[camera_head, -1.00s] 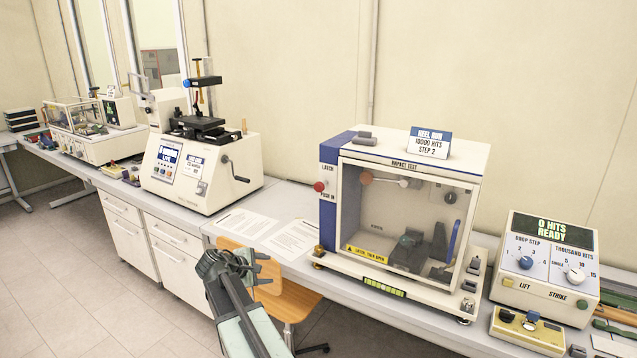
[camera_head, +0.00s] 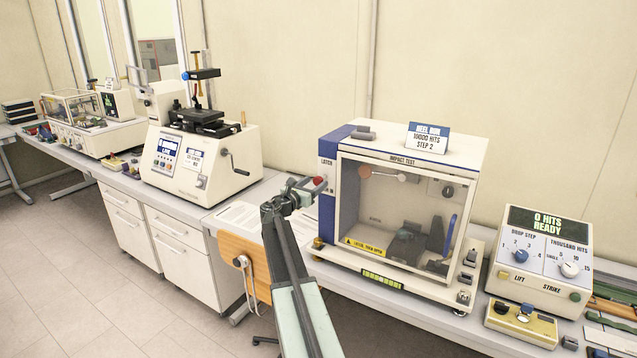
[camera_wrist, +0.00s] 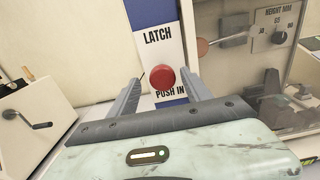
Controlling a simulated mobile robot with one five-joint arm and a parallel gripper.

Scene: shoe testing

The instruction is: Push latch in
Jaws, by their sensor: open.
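The latch is a round red knob (camera_wrist: 162,77) on the blue and white left edge of the impact test cabinet (camera_head: 400,262), between the words LATCH and PUSH IN. My gripper (camera_wrist: 161,82) is open, with one finger to each side of the knob in the wrist view. In the head view my gripper (camera_head: 305,188) is at the cabinet's left edge. Whether its fingers touch the knob or the panel cannot be told.
The cabinet's clear door (camera_head: 385,205) looks shut, with a shoe fixture dimly seen behind it. A control box (camera_head: 545,260) reading 0 HITS READY stands to the right. A cranked machine (camera_head: 200,165) stands to the left. A chair (camera_head: 240,262) is below the bench edge.

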